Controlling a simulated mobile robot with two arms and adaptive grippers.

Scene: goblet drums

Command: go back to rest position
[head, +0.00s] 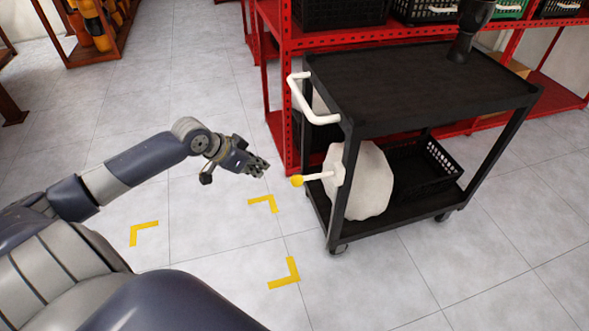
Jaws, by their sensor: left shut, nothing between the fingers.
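My left gripper (257,166) is in the head view, at the end of my left arm that reaches in from the left. It is shut and empty, held above the tiled floor to the left of a black cart (420,85). It is apart from the cart and from the yellow-tipped white stick beside it. A dark goblet drum (466,38) stands on the cart's top shelf near the far edge, its top cut off by the picture edge. My right gripper is not in view.
On the cart's lower shelf are a white rounded object (367,180) and a black crate (430,170). A white handle (305,100) sticks out from the cart. Red shelving (278,95) stands behind. Yellow corner marks (288,273) lie on the floor, which is free at left and lower right.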

